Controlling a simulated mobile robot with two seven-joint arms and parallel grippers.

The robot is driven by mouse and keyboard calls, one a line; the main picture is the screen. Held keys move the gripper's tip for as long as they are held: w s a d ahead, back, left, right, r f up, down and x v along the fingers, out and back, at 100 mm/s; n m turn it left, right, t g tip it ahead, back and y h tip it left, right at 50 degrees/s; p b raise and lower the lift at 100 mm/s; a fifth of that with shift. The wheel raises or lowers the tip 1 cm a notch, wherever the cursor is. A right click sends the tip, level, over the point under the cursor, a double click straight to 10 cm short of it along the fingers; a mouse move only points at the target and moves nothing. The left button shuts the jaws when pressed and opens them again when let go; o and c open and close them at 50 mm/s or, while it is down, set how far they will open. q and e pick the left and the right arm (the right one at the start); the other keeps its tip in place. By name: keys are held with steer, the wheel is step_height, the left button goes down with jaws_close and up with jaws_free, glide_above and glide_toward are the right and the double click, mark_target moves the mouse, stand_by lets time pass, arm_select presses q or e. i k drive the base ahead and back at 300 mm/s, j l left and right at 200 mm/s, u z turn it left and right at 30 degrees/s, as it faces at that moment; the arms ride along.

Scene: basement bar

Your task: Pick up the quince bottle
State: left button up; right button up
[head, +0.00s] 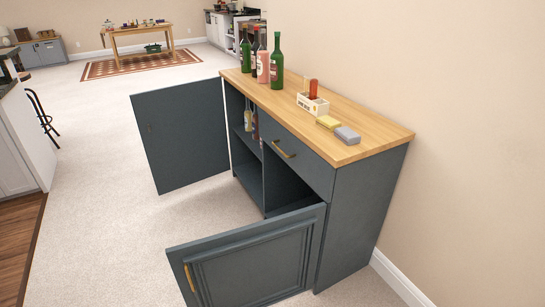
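Several bottles stand upright in a group at the far end of the cabinet's wooden top: a green bottle (277,66), a pinkish bottle with a pale label (263,66), a dark bottle (255,48) partly hidden behind it, and another green bottle (245,54) at the left. Inside the open cabinet, a pale bottle (248,116) and a dark reddish bottle (255,126) show partly, behind the cabinet edge. The labels are too small to read, so I cannot tell which is the quince bottle. Neither of my grippers is in view.
Both doors of the blue-grey cabinet (360,205) stand open: the far door (182,138) and the near door (252,262). A white caddy (313,104), a yellow sponge (328,122) and a grey block (347,136) sit on top. Carpet at left is clear.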

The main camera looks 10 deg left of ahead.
mark_target(255, 136)
steer(key=i+j+z, duration=0.1)
steer(key=j, duration=0.8)
steer(key=j+z, duration=0.1)
steer(key=j, duration=0.85)
steer(key=i+j+z, duration=0.1)
steer(key=j, duration=0.45)
steer(key=i+j+z, duration=0.15)
steer(key=j, duration=0.4)
steer(key=i+j+z, duration=0.1)
steer(key=j, duration=0.4)
steer(key=i+j+z, duration=0.1)
steer(key=j, duration=0.45)
steer(key=i+j+z, duration=0.1)
steer(key=j, duration=0.45)
steer(key=i+j+z, duration=0.1)
steer(key=j, duration=0.4)
steer(key=j+z, duration=0.1)
steer(key=j, duration=0.5)
steer(key=k+j, duration=0.1)
steer(key=j, duration=0.45)
steer(key=j+z, duration=0.15)
steer(key=j, duration=0.45)
steer(key=k, duration=0.05)
